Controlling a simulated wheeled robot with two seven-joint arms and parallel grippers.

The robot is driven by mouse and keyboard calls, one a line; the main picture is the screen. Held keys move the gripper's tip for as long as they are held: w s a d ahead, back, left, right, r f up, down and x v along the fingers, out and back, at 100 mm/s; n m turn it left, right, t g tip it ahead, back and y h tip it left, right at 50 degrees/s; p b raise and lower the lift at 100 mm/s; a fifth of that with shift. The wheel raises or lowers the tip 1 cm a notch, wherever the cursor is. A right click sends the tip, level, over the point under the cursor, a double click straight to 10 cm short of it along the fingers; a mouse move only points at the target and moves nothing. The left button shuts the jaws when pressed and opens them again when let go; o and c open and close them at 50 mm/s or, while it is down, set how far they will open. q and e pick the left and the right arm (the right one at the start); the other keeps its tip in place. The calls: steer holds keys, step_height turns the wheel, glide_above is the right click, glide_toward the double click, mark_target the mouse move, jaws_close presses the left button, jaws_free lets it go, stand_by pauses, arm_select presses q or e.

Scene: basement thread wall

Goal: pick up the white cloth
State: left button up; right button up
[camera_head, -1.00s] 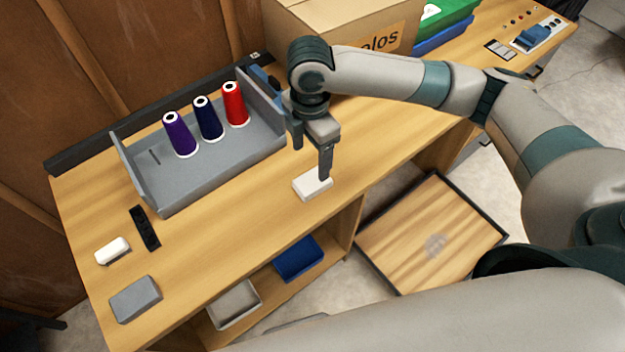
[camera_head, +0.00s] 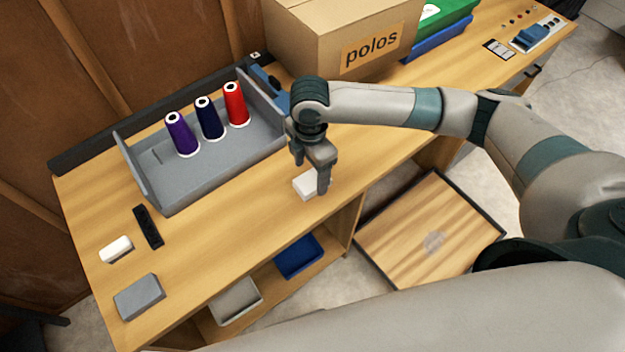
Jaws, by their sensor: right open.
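The white cloth (camera_head: 304,188) looks like a small folded white block lying flat on the wooden workbench, right of the grey tray. My right gripper (camera_head: 312,186) points down over it, with its jaws open. One finger stands in front of the cloth's right side and hides part of it. I cannot tell whether the fingers touch the cloth. My left gripper is not in view.
The grey tray (camera_head: 168,199) holds purple, dark blue and red thread cones. A white block (camera_head: 116,249), a black strip (camera_head: 148,227) and a grey block (camera_head: 139,296) lie at the left. A cardboard box (camera_head: 310,45) stands behind my right arm. Bare bench surrounds the cloth.

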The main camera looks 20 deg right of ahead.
mark_target(311, 180)
steer(key=shift+w+d+f+p, duration=0.1)
steer(key=shift+f+p, duration=0.45)
steer(key=shift+f, duration=1.5)
steer(key=c, duration=1.1)
